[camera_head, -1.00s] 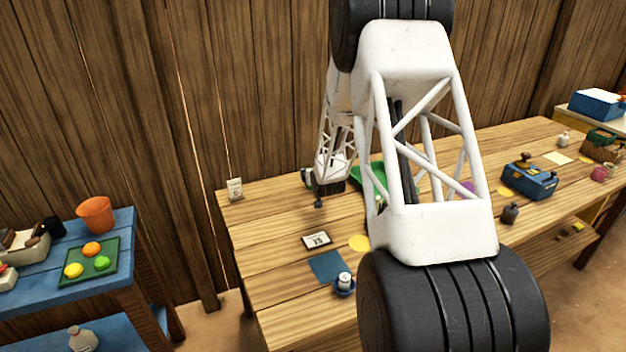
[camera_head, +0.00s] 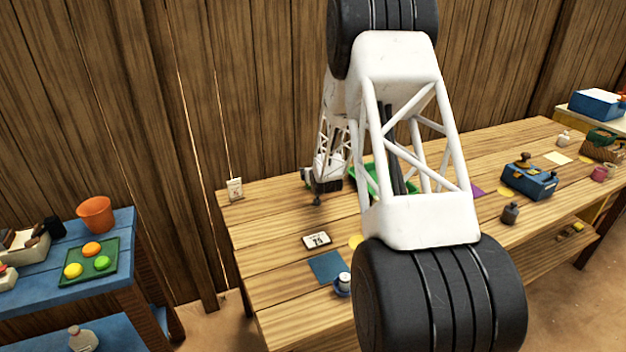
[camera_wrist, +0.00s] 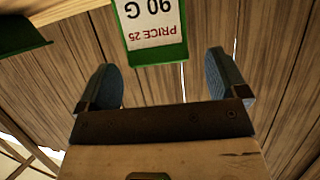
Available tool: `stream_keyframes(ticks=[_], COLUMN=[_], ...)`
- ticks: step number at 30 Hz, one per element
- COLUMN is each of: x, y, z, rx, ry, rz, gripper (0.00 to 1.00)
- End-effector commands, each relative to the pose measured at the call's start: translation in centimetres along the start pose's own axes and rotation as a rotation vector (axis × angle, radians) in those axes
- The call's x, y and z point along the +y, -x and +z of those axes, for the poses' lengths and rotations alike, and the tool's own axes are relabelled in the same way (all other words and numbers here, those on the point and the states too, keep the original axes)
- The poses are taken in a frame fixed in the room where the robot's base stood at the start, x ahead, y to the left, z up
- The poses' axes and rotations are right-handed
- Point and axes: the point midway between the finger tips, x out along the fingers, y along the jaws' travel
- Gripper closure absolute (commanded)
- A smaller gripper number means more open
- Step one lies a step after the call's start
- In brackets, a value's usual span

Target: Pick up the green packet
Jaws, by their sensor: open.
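The green packet (camera_wrist: 155,28) shows in the wrist view at the top middle, with a white label reading "PRICE 25" and "90 G" upside down. My gripper (camera_wrist: 163,62) is open, its two blue-grey fingers spread left and right, with the packet's near edge in line with the gap between them. Nothing is held. In the head view my gripper (camera_head: 317,200) is small, low over the far part of the wooden table. I cannot make out the packet in the head view; my arm covers part of that area.
A green tray (camera_head: 371,178) lies behind my arm on the wooden table (camera_head: 275,240). A blue scale (camera_head: 530,180) stands right.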

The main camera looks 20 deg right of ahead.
Motion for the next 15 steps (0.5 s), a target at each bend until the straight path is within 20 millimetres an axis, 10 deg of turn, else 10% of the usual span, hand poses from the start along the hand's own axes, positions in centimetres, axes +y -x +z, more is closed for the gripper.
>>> stream_keyframes(ticks=[15], x=[0.0], y=[-1.6], z=[0.0], rx=[0.0], ry=[0.0], rz=[0.0], gripper=[0.08])
